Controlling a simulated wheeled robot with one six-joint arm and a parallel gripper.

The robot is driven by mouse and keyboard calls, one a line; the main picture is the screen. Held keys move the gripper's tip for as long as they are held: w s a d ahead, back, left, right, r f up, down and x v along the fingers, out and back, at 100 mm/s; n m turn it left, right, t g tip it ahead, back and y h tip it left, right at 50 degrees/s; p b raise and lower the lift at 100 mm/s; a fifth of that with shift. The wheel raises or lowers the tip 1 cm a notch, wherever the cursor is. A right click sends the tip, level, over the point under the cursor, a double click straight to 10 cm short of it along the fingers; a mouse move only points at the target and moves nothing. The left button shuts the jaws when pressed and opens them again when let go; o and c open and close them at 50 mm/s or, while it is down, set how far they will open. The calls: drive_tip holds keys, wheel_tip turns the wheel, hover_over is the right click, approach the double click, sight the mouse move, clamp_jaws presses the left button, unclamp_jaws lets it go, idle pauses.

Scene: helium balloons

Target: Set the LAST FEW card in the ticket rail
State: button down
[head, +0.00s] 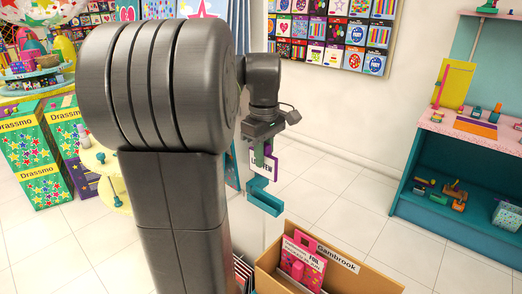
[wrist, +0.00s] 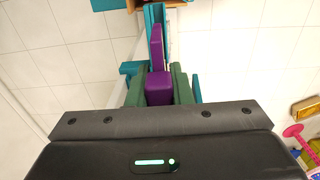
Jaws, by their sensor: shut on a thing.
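My gripper (head: 262,158) is shut on the LAST FEW card (head: 264,170), a white card with a purple edge, partly hidden by the fingers. In the wrist view my gripper (wrist: 159,85) has its green fingers on either side of the card's purple block (wrist: 158,88). A teal bracket-shaped piece (head: 262,196), which looks like the ticket rail, is just below the card in the head view. Teal also shows beyond the purple part in the wrist view (wrist: 153,14). I cannot tell whether card and rail touch.
A teal shelf unit (head: 447,180) is at right. Green Drassmo boxes (head: 28,148) are at left. White tiled floor lies open between box and shelf unit. My arm hides the middle.

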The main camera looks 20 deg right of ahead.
sight(264, 176)
drive_tip(key=shift+s+r+p, duration=0.1)
drive_tip(key=shift+s+p, duration=0.05)
drive_tip(key=shift+p, duration=0.2)
drive_tip(key=shift+f+b, duration=1.7)
drive_tip(key=shift+f, duration=1.9)
drive_tip(key=shift+p, duration=0.65)
drive_tip(key=shift+f+b, duration=0.85)
drive_tip(key=shift+f, duration=0.8)
drive_tip(key=c, duration=1.2)
unclamp_jaws()
drive_tip(key=shift+r, duration=0.1)
